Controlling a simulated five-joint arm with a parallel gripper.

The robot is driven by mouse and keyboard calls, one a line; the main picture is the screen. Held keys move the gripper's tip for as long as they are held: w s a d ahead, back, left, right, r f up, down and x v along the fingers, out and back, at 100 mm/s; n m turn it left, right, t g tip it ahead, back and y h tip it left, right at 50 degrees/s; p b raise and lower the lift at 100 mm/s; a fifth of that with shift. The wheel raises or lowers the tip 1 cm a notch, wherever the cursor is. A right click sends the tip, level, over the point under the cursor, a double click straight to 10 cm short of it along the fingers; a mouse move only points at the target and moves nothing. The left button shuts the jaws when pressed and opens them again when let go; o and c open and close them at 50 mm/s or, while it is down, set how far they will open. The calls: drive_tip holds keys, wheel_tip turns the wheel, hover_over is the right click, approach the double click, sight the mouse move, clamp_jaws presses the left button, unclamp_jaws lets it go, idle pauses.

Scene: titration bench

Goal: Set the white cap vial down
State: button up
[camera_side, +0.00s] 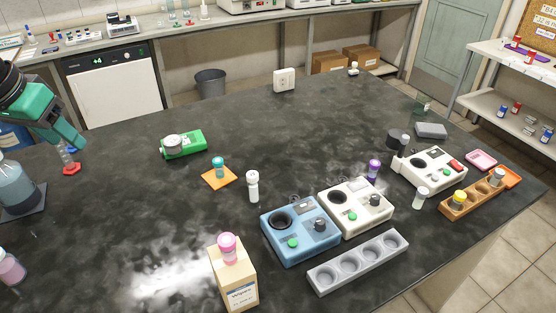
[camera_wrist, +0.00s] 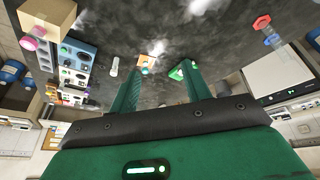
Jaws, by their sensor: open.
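A white vial with a white cap (camera_side: 252,186) stands upright on the dark bench, between the orange mat and the blue device. It also shows in the wrist view (camera_wrist: 115,66), left of my fingers. A second small pale vial (camera_side: 420,197) stands by the white device at the right; its cap colour is hard to tell. My gripper (camera_side: 76,141) is at the far left of the side view, above the bench and well away from both vials. In the wrist view its two green fingers (camera_wrist: 160,70) are apart with nothing held between them.
A red-based glass cylinder (camera_side: 70,160) stands close to my gripper, with a large blue-liquid bottle (camera_side: 18,190) nearby. A green box (camera_side: 190,142) and an orange mat (camera_side: 212,180) with a teal-capped vial lie mid-bench. Devices and racks crowd the right; the back middle is clear.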

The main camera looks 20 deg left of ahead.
drive_tip(key=s+a+f+t, duration=0.1)
drive_tip(key=s+a+f, duration=0.2)
drive_tip(key=s, duration=0.6)
wheel_tip(320, 180, down, 2)
drive_tip(key=shift+m, duration=0.3)
drive_tip(key=shift+w+r, duration=0.1)
drive_tip(key=shift+w, duration=0.1)
drive_tip(key=c, duration=0.9)
drive_tip(key=shift+w+r, duration=0.1)
drive_tip(key=shift+w, duration=0.1)
clamp_jaws()
drive_tip(key=w+d+m+g, duration=0.2)
drive_tip(key=w+d, duration=0.3)
drive_tip(key=w, duration=0.4)
drive_tip(key=w+d+m+g, duration=0.1)
drive_tip(key=w+d, duration=0.5)
drive_tip(key=w, duration=0.3)
drive_tip(key=w+d+f+m+g, duration=0.2)
drive_tip(key=w+d+f, duration=0.6)
drive_tip(key=d+f, duration=0.4)
drive_tip(key=shift+w+d+f, duration=0.3)
drive_tip(key=shift+w+f, duration=0.05)
drive_tip(key=shift+f, duration=0.45)
